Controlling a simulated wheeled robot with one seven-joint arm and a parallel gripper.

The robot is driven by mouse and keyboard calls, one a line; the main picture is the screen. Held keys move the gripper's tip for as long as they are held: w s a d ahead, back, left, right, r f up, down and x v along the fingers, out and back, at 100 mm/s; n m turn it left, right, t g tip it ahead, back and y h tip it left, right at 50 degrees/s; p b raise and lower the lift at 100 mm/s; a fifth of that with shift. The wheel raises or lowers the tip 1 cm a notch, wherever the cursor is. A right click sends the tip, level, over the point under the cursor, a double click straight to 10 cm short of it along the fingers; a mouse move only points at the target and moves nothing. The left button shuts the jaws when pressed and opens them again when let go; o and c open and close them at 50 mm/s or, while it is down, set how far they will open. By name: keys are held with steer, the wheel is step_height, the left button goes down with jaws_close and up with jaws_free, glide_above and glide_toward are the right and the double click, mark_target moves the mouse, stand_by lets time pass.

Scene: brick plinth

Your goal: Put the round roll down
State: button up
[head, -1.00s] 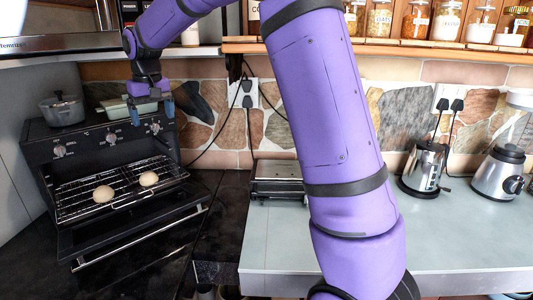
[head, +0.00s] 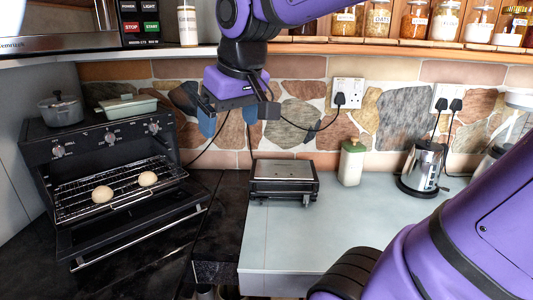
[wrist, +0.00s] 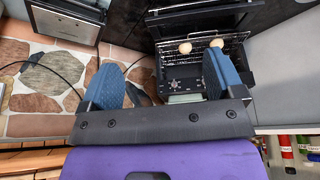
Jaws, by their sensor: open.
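Two pale rolls rest apart on the wire rack (head: 122,187) of the oven. The nearer, left roll (head: 102,194) looks round, and the other roll (head: 148,179) lies behind it to the right. Both rolls also show in the wrist view, one pale roll (wrist: 185,47) and another (wrist: 217,43) partly next to a finger. My gripper (head: 229,118) is open and empty, with blue finger pads pointing down. It hangs in the air right of the oven, above and behind the toaster-like appliance, clear of both rolls.
The black oven (head: 105,145) has its door down and rack out. A pot (head: 60,110) and a lidded dish (head: 127,106) stand on top. A metal appliance (head: 283,180), a green-white bottle (head: 352,163) and a kettle (head: 423,168) line the counter (head: 340,225). Its front is clear.

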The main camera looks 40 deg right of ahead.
steer(key=s+f+t, duration=0.1)
steer(key=s+f, duration=0.3)
steer(key=s, duration=0.4)
steer(key=shift+s+d+f, duration=0.15)
steer(key=shift+s+d, duration=0.2)
steer(key=shift+d, duration=0.05)
stand_by(0.7)
